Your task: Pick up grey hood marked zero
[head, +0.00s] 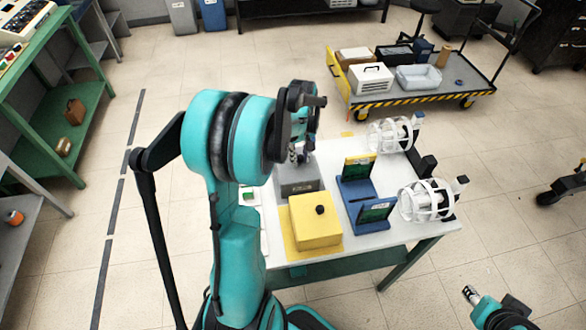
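The grey hood (298,184) is a box with sloped sides near the far left part of the white table (402,238). My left arm reaches up and over from the front. Its gripper (298,155) points down just above the top of the grey hood. The arm's wrist hides part of the fingers and the hood's top, so I cannot tell whether they touch or grip it. No zero mark is readable. A yellow hood (316,228) with a black knob sits in front of the grey one. My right gripper (471,294) is low at the lower right, away from the table.
Blue stands with small panels (376,211) stand right of the hoods. Two white cage-like coils (427,201) lie along the table's right side. A yellow-edged cart (460,92) with boxes is behind. Green shelving (62,125) is at left. Floor between is clear.

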